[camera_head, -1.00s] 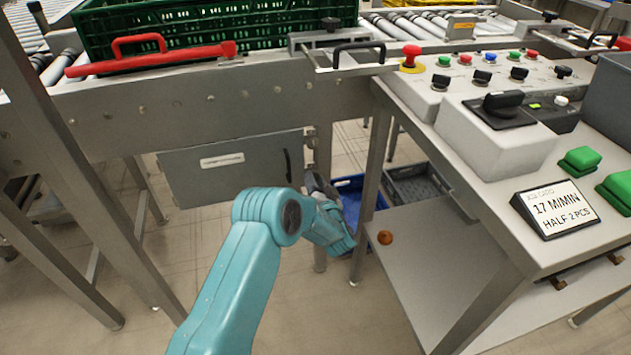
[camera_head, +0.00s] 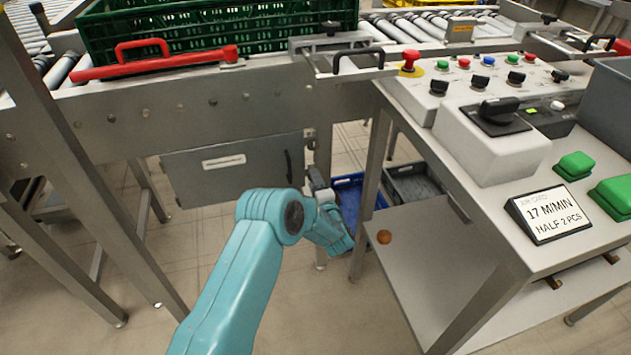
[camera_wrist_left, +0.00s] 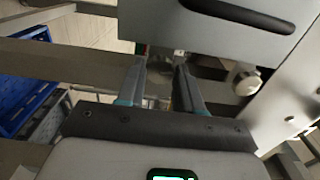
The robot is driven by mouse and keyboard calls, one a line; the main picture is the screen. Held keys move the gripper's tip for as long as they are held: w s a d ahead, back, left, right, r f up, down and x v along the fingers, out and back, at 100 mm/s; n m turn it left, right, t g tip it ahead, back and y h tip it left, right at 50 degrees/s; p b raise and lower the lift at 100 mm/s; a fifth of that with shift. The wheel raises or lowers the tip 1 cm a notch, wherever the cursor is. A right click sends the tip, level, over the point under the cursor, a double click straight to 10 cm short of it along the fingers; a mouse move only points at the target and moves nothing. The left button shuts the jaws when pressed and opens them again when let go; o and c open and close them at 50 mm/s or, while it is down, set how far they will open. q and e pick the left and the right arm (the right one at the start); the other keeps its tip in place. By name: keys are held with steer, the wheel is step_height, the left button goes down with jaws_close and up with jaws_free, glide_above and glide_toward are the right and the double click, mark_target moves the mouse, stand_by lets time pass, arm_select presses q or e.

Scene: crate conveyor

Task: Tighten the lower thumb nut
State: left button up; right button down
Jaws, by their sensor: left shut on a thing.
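My left gripper (camera_head: 317,176) reaches in beside the right edge of the grey door, low on the conveyor frame. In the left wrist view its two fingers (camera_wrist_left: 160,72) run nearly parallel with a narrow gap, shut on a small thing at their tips. From its place below the other nut, this is the lower thumb nut, mostly hidden by the fingers. A round, pale thumb nut (camera_wrist_left: 246,80) stands free to the right of the fingers, on the metal beside the door. My right gripper is out of view.
The grey door (camera_head: 232,168) has a dark handle (camera_head: 289,166), close above the fingers in the left wrist view. A blue crate (camera_head: 348,186) and a grey crate (camera_head: 412,185) stand behind the table leg. A brown ball (camera_head: 384,237) lies on the lower shelf (camera_head: 430,275).

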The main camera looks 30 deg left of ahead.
arm_select(q)
steer(key=shift+m, duration=1)
steer(key=o, duration=1)
steer(key=shift+o, duration=0.2)
steer(key=p+v, duration=0.3)
steer(key=v, duration=1.3)
steer(key=shift+s, duration=0.2)
steer(key=shift+d, duration=0.15)
